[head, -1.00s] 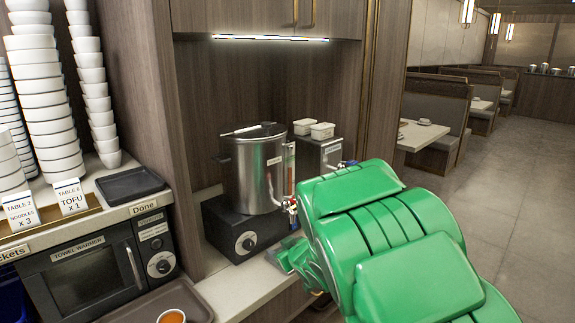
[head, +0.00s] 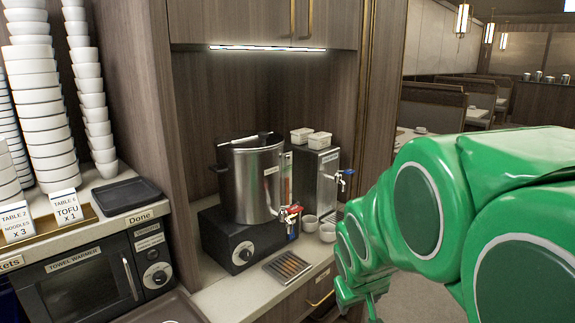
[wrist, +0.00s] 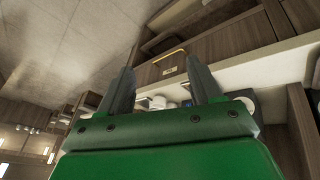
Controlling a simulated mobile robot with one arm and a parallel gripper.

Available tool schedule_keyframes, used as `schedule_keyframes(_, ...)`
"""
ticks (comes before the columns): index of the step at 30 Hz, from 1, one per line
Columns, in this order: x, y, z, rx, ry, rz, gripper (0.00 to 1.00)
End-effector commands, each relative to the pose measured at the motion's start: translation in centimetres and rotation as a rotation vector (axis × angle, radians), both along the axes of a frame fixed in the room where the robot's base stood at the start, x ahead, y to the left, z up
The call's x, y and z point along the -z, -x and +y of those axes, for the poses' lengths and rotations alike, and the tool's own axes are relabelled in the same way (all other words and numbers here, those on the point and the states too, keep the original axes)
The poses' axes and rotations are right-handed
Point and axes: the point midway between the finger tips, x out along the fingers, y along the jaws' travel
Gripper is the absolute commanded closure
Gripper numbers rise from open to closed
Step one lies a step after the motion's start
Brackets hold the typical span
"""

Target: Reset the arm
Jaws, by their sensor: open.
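My green arm fills the right side of the head view, in front of the counter's right end. In the wrist view my gripper (wrist: 160,85) shows two dark fingers spread apart with nothing between the tips. The fingers point toward the wooden cabinet front and a brass handle, and the counter edge lies behind them. In the head view the gripper end is low beside the counter, and its jaws are mostly hidden by the arm.
A metal urn (head: 252,182) with a red tap stands on a black base (head: 235,240). A second dispenser (head: 318,180), small cups (head: 310,223) and a drip grate (head: 288,266) are nearby. Stacked bowls (head: 45,120) and a towel warmer (head: 85,285) stand left. Open floor lies right.

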Motion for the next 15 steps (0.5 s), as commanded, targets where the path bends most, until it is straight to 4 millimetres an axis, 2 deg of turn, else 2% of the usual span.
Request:
schedule_keyframes(3, -0.7, 4.5, -0.2, 0.036, -0.021, 0.095, 0.36)
schedule_keyframes(9, -0.8, 13.2, -1.1, 0.141, -0.068, 0.274, 0.36)
schedule_keyframes(15, -1.1, 21.2, -0.8, 0.224, -0.122, 0.441, 0.36)
